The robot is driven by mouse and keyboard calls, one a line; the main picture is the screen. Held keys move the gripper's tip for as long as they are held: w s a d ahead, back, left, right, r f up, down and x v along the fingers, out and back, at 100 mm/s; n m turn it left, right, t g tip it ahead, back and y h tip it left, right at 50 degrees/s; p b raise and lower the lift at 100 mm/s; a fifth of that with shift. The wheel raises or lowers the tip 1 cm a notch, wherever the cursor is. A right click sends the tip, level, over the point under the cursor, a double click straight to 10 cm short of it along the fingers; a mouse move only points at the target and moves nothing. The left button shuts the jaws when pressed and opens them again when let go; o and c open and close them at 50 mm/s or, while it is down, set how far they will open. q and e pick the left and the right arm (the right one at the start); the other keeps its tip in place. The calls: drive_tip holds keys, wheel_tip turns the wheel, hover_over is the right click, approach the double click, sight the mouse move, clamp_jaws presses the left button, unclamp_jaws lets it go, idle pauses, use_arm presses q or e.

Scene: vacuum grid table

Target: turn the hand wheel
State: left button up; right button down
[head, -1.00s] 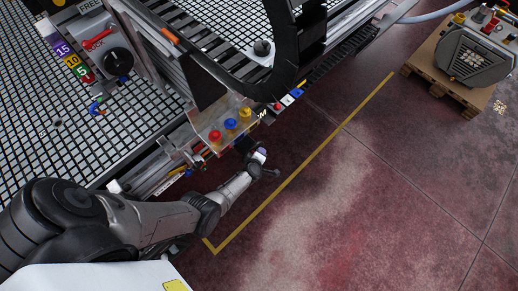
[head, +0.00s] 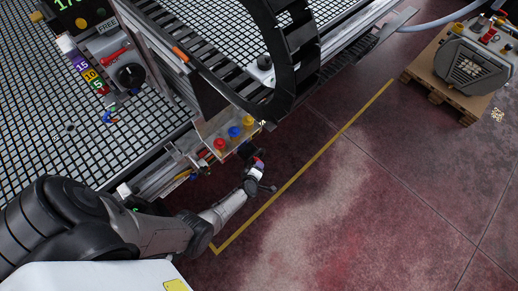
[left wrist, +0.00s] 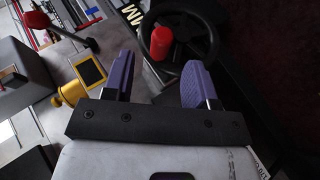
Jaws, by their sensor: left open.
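The hand wheel (left wrist: 209,28) is a dark ring at the top of the left wrist view, with an upright red grip (left wrist: 161,42) at its left part. My left gripper (left wrist: 158,64) has two purple fingers spread apart. The red grip appears between and just beyond the fingertips; I cannot tell whether either finger touches it. The fingers and palm hide part of the wheel's near side. In the head view my left gripper (head: 258,168) is small, beside the machine's front edge below the coloured buttons. The wheel there is dark and mostly hard to make out.
A panel with red, blue and yellow buttons (head: 233,132) is above the gripper. A yellow knob (left wrist: 70,93) and a red-knobbed lever (left wrist: 38,20) are left of the fingers. A pump on a pallet (head: 440,83) stands far right.

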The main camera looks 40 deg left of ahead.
use_arm(q)
drive_tip(key=p+v, duration=0.3)
drive_tip(key=v, duration=0.3)
idle(0.3)
